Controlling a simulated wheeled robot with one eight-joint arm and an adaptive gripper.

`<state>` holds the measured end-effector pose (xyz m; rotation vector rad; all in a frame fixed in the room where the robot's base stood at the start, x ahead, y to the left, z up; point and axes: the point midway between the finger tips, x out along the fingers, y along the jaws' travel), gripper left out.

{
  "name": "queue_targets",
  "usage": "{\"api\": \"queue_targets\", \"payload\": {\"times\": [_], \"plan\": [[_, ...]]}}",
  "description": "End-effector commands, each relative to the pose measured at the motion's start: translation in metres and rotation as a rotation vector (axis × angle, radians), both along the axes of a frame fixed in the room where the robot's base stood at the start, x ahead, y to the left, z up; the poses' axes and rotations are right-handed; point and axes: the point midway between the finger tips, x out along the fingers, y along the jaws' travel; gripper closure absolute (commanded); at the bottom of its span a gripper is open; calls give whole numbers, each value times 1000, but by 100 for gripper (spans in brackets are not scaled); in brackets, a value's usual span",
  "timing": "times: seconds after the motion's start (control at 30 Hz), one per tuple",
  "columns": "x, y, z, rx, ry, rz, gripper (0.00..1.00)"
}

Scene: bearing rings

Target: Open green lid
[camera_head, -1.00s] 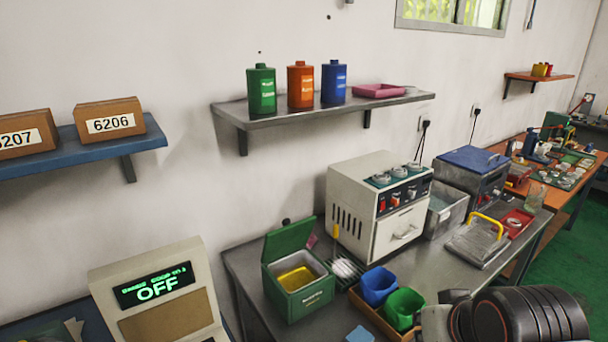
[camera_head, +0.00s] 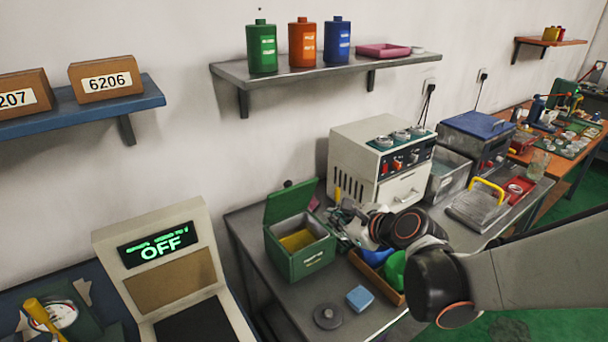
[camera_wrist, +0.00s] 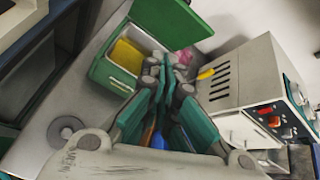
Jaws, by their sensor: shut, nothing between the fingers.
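The green box (camera_head: 304,262) stands on the metal bench with its green lid (camera_head: 290,202) raised at the back. Yellow contents show inside it. In the wrist view the box (camera_wrist: 105,75) and its upright lid (camera_wrist: 168,22) lie just beyond the fingers. My gripper (camera_head: 345,212) is to the right of the box, close to its right side in the head view. In the wrist view my gripper (camera_wrist: 160,66) has its fingertips together and empty, near the box's open edge. I cannot tell whether it touches the box or the lid.
A beige machine (camera_head: 378,160) stands right behind my gripper. The blue cup (camera_head: 376,257) and green cup (camera_head: 393,270) sit in an orange tray, partly hidden by my arm. A blue block (camera_head: 359,298) and grey disc (camera_head: 327,316) lie at the bench front.

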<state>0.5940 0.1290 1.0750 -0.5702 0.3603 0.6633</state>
Motion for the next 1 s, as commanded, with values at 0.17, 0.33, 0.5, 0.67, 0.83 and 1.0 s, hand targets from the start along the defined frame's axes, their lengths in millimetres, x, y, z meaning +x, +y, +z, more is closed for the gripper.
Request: {"api": "queue_targets", "payload": {"times": [0.17, 0.33, 0.5, 0.67, 0.83, 1.0], "plan": [[21, 10, -17, 268, 97, -121, 100], [28, 14, -23, 378, 140, -169, 100], [37, 21, -30, 388, 145, -172, 100], [58, 35, -42, 387, 144, -171, 100], [84, 53, -55, 386, 144, -171, 100], [108, 69, -65, 386, 144, -171, 100]]}}
